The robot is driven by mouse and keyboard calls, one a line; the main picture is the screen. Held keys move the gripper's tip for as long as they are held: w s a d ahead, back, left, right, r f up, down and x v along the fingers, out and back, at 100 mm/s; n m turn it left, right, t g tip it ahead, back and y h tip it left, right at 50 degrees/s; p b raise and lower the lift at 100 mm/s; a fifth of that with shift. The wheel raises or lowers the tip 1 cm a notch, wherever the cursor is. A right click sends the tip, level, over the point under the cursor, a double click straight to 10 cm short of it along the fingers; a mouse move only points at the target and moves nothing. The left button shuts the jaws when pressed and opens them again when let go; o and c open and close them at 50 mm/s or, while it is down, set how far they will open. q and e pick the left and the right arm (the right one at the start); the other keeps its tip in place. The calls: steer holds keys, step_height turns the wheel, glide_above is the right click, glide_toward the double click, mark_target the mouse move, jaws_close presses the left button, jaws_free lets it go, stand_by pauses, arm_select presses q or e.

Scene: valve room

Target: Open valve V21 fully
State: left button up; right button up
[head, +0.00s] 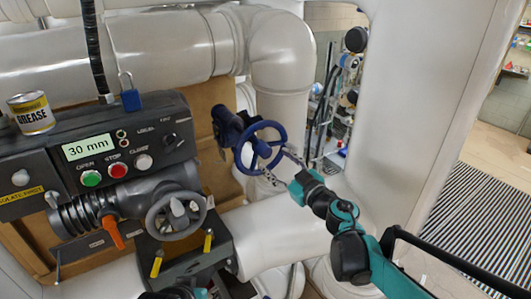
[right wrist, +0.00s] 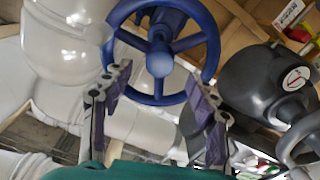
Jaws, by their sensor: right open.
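A blue handwheel (head: 250,133) with spokes stands on a dark blue valve body (head: 226,126) near the middle of the head view. It also fills the upper middle of the right wrist view (right wrist: 158,47). I can read no V21 label on it. My right gripper (head: 276,163) is open at the wheel's lower right side. In the right wrist view its two fingers (right wrist: 158,74) reach up to the rim, one on each side of the lower part of the wheel. Whether they touch the rim I cannot tell. My left gripper cannot be made out.
A black control panel (head: 40,165) with a 30 mm display (head: 88,147) and coloured buttons stands at left. Below it is a grey handwheel (head: 176,216) on an actuator with an orange lever (head: 113,232). A grease can (head: 31,112) and blue padlock (head: 130,100) sit above. Pale pipes (head: 281,60) surround the wheel.

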mark_target(267, 153)
steer(key=shift+b+x, duration=0.4)
steer(key=shift+x, duration=2.55)
steer(key=shift+w, duration=0.1)
steer(key=shift+a, duration=0.1)
steer(key=shift+c, duration=0.3)
